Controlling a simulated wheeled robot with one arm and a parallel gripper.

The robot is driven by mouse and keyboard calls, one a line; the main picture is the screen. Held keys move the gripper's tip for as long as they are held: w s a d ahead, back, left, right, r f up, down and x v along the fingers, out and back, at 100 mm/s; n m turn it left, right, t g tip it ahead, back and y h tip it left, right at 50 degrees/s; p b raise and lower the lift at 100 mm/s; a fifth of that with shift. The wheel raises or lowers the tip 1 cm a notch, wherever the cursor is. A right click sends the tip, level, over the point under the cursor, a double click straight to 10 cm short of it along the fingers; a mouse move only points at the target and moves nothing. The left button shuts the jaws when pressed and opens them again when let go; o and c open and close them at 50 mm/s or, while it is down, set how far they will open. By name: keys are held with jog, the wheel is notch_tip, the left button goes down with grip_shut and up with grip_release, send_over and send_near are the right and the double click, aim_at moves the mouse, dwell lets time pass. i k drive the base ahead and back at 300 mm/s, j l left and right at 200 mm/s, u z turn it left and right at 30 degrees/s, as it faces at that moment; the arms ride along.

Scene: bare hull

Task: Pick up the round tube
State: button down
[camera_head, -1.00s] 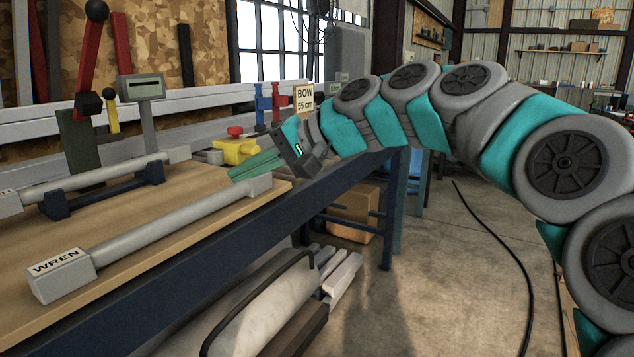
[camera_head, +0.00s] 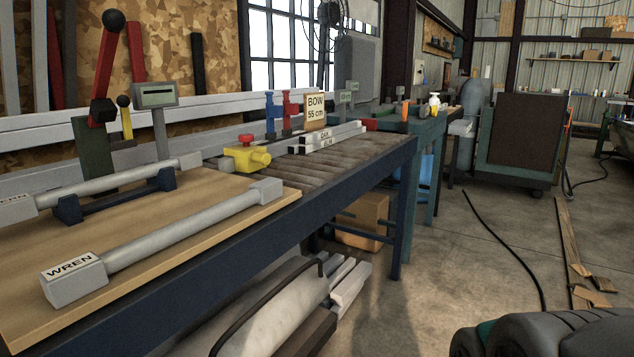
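A grey round tube (camera_head: 185,234) lies along the front of the wooden board on the bench. It has a square block labelled WREN (camera_head: 73,276) at its near end and a smaller block (camera_head: 266,191) at its far end. A second round tube (camera_head: 121,180) rests on a dark blue cradle behind it, also with blocks at its ends; the label on its near block is cut off by the left edge. My gripper is not in view. Only a part of my arm (camera_head: 545,336) shows at the lower right corner, apart from both tubes.
The wooden board (camera_head: 205,193) carries both tubes. Beyond it are a yellow fitting with a red knob (camera_head: 246,156), labelled grey bars (camera_head: 328,138) and a BOW 55 cm sign (camera_head: 315,107). A lever machine (camera_head: 102,110) stands behind. The floor (camera_head: 470,260) right of the bench is mostly clear.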

aim_at(67, 281)
jog(key=u, duration=1.35)
